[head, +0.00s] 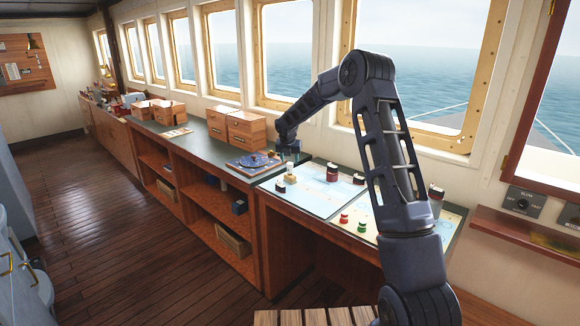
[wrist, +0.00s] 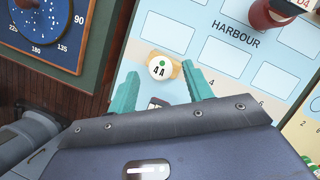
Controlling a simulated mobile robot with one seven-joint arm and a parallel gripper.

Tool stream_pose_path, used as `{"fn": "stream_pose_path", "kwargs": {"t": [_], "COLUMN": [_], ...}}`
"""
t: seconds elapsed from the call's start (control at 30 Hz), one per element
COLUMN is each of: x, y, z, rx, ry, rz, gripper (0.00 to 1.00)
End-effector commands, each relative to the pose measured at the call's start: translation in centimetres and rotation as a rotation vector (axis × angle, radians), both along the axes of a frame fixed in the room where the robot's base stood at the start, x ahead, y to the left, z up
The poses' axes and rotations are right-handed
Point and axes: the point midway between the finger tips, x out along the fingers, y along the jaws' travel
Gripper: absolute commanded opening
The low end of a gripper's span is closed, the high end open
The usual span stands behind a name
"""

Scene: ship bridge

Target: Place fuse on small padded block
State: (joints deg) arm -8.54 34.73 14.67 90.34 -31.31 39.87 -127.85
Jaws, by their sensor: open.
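A round white cap marked 4A with a green dot, likely the fuse (wrist: 159,67), shows in the wrist view above a tan body or base. I cannot tell whether that tan part belongs to it. In the head view a small white and tan piece (head: 290,170) stands on the chart panel below my gripper (head: 290,152). In the wrist view my gripper (wrist: 160,82) is open, its teal fingers on either side of the 4A cap and apart from it. A dark marked piece (wrist: 157,102) is mostly hidden by the gripper body. I cannot make out a padded block for certain.
A blue dial board (head: 254,163) lies left of the light blue chart panel (head: 315,196). Dark red pieces (head: 333,172) and small red and green pieces (head: 344,218) stand to the right. Wooden boxes (head: 246,127) stand behind on the counter, beneath the windows.

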Motion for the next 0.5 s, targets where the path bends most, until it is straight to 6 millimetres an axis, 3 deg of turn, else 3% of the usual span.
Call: {"fn": "stream_pose_path", "kwargs": {"t": [0.23, 0.5], "x": [-1.7, -2.6], "y": [0.3, 0.5], "z": [4.2, 6.1], "rx": [-0.001, 0.000], "ry": [-0.001, 0.001], "rz": [0.001, 0.000], "gripper": [0.51, 0.51]}}
